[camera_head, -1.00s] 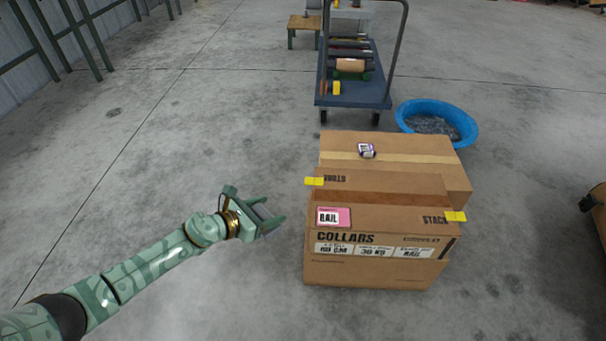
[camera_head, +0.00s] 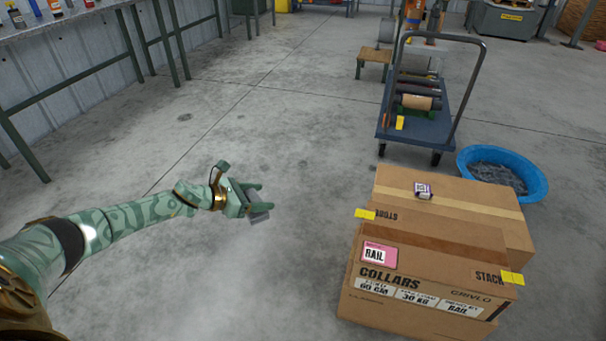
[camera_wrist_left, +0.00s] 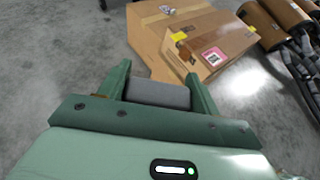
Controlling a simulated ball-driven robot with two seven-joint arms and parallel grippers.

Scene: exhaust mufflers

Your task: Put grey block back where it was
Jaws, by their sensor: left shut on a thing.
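My left gripper (camera_head: 256,197) is shut on a grey block (camera_head: 259,216), held in the air over the bare floor, left of the cardboard boxes. In the left wrist view the grey block (camera_wrist_left: 158,93) sits between the two green fingers of the gripper (camera_wrist_left: 157,85), with the boxes beyond it. My right gripper is in neither view.
A carton marked COLLARS (camera_head: 425,275) stands against another carton (camera_head: 470,200) with a small labelled item (camera_head: 423,190) on top. Behind are a blue cart (camera_head: 425,131), a blue tub (camera_head: 535,184) and a small wooden stool (camera_head: 373,57). A workbench (camera_head: 62,25) stands at the far left.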

